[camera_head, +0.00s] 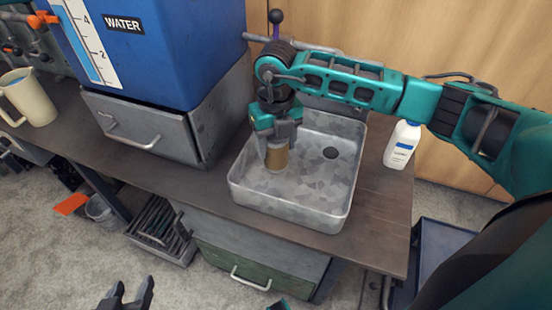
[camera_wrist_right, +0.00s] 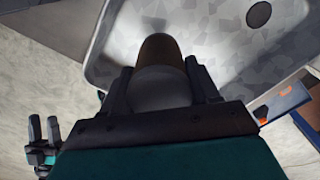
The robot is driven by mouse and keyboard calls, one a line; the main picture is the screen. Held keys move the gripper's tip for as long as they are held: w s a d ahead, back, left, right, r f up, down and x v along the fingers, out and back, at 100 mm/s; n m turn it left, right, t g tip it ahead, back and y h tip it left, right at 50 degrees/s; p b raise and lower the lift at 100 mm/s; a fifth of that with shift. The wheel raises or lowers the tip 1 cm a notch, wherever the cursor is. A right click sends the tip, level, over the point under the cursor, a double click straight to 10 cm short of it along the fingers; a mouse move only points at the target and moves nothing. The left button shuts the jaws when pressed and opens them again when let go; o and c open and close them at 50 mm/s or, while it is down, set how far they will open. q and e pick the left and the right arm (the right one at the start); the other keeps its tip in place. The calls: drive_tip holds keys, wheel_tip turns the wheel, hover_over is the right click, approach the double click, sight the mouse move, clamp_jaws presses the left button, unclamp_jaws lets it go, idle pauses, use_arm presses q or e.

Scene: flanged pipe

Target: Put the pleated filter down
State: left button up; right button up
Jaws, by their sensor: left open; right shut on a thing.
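The pleated filter (camera_head: 277,158) is a small tan-brown cylinder. It is upright inside the grey metal sink tray (camera_head: 296,212), toward its left side. My right gripper (camera_head: 277,140) is shut on it from above. In the right wrist view the filter (camera_wrist_right: 160,52) sits between the two dark fingers, with the tray (camera_wrist_right: 221,45) behind it. I cannot tell whether its lower end touches the tray floor. My left gripper (camera_head: 131,288) is open and empty, low at the front edge of the head view, away from the bench.
The tray floor right of the filter is clear, with a dark drain hole (camera_head: 330,153). A white bottle (camera_head: 401,145) stands right of the tray. A blue water tank (camera_head: 160,50) on a grey drawer cabinet (camera_head: 150,128) stands left. A cream jug (camera_head: 28,98) is far left.

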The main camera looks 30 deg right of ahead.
sight(276, 160)
wheel_tip(276, 160, down, 5)
drive_tip(key=shift+f+b, duration=0.15)
drive_tip(key=shift+b, duration=0.35)
drive_tip(key=shift+f, duration=0.1)
drive_tip(key=o, duration=0.6)
drive_tip(key=shift+f, duration=0.15)
drive_tip(key=o, duration=0.5)
